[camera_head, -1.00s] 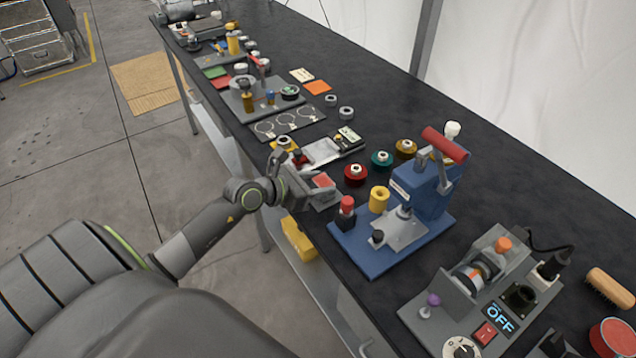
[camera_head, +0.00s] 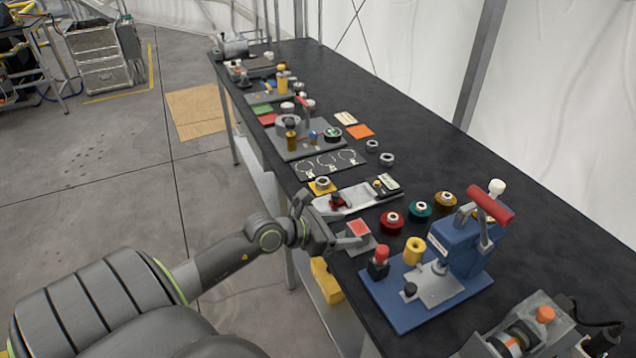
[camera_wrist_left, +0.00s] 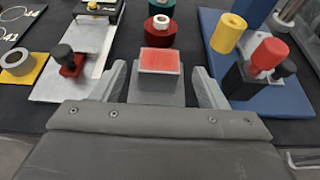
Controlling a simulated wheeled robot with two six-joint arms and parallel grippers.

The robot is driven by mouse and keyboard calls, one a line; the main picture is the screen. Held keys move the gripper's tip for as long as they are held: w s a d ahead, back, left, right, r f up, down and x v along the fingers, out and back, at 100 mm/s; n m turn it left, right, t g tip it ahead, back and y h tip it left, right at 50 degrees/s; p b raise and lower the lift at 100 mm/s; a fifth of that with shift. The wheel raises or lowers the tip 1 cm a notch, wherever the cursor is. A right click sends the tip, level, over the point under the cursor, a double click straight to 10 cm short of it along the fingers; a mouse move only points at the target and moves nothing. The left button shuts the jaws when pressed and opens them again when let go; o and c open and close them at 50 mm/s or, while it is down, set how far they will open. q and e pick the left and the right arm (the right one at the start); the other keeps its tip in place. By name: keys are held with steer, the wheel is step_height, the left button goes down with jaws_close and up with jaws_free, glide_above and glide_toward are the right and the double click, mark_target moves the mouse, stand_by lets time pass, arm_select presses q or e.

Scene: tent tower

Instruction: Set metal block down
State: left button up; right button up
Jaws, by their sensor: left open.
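A grey metal block (camera_head: 358,243) with a red square top stands at the near edge of the black bench, left of the blue press. In the left wrist view the block (camera_wrist_left: 158,92) is upright between the two fingers, with a visible gap on each side. My left gripper (camera_head: 347,234) is open around it, with its fingers low beside the block. The block's underside is hidden. My right gripper is in neither view.
The blue press (camera_head: 410,310) with its red handle stands close to the right. A silver plate (camera_head: 355,200) with a small red-and-black clamp lies just left. Red (camera_head: 391,219), teal and brown spools stand behind. A powered device (camera_head: 520,335) is cut off at lower right.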

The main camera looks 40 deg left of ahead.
arm_select(q)
steer(key=v, duration=0.8)
steer(key=shift+s+r+p, duration=0.2)
steer(key=shift+p, duration=0.25)
steer(key=shift+a+f, duration=0.1)
steer(key=shift+a, duration=0.1)
steer(key=s+a+f+n+y, duration=0.25)
steer(key=a+f+n, duration=0.35)
steer(key=f+n, duration=0.45)
steer(key=s+a+f+n+y, duration=0.1)
steer(key=a+f+n+y, duration=0.3)
steer(key=f+n, duration=0.7)
steer(key=s+a+f+n+g+y, duration=0.1)
steer(key=s+f+n, duration=0.2)
steer(key=f, duration=0.2)
steer(key=s+f+n+g, duration=0.2)
steer(key=s+f+n, duration=0.1)
steer(key=f, duration=0.3)
steer(key=s+d+f+n+g, duration=0.4)
steer(key=s+d+f+n, duration=0.2)
steer(key=s, duration=0.6)
steer(key=s+d+f+n+g+h, duration=0.1)
steer(key=s+d+f+n+g, duration=0.3)
steer(key=s+d+f+n, duration=0.3)
steer(key=s+d+f, duration=0.4)
steer(key=s+f, duration=0.1)
steer(key=f, duration=0.1)
steer(key=shift+s+d, duration=0.2)
steer(key=shift+s, duration=0.15)
steer(key=shift+n+h, duration=0.25)
